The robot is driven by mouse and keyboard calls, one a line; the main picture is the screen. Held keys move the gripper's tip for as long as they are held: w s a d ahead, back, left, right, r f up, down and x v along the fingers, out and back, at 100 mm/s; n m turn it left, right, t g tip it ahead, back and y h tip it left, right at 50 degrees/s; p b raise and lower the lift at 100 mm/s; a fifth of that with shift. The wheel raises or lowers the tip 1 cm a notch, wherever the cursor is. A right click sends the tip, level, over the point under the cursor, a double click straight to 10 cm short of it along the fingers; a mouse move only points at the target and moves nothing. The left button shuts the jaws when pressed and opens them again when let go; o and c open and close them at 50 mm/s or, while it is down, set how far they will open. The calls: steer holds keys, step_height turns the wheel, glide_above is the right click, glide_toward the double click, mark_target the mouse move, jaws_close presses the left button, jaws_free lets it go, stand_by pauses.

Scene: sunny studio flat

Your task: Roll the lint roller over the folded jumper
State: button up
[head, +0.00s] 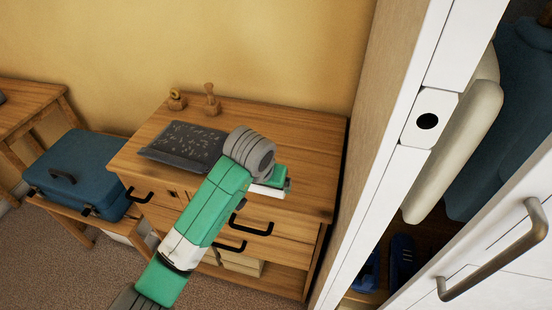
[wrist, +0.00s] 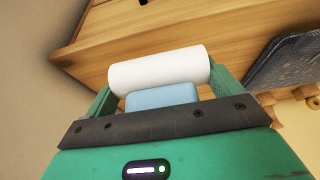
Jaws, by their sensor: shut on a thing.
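The folded jumper (head: 185,147) is dark grey with pale specks and lies flat on the left part of the wooden dresser top. Its edge also shows at the right of the wrist view (wrist: 287,62). My green gripper (wrist: 160,82) is shut on the lint roller (wrist: 158,69), which has a white cylinder and a light blue handle block. In the head view my gripper (head: 277,178) is over the right part of the dresser, to the right of the jumper and apart from it. My arm hides the jumper's right edge and most of the roller there.
The dresser (head: 310,165) has bare top at the right and back. Two small wooden objects, one squat (head: 177,99) and one taller (head: 211,101), stand behind the jumper. A blue suitcase (head: 80,165) sits on a bench at left. A white wardrobe frame (head: 390,180) rises at right.

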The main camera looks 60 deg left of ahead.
steer(key=s+d, duration=0.4)
step_height(320, 180, up, 9)
steer(key=p, duration=0.9)
steer(key=shift+f, duration=0.2)
steer(key=shift+a, duration=0.15)
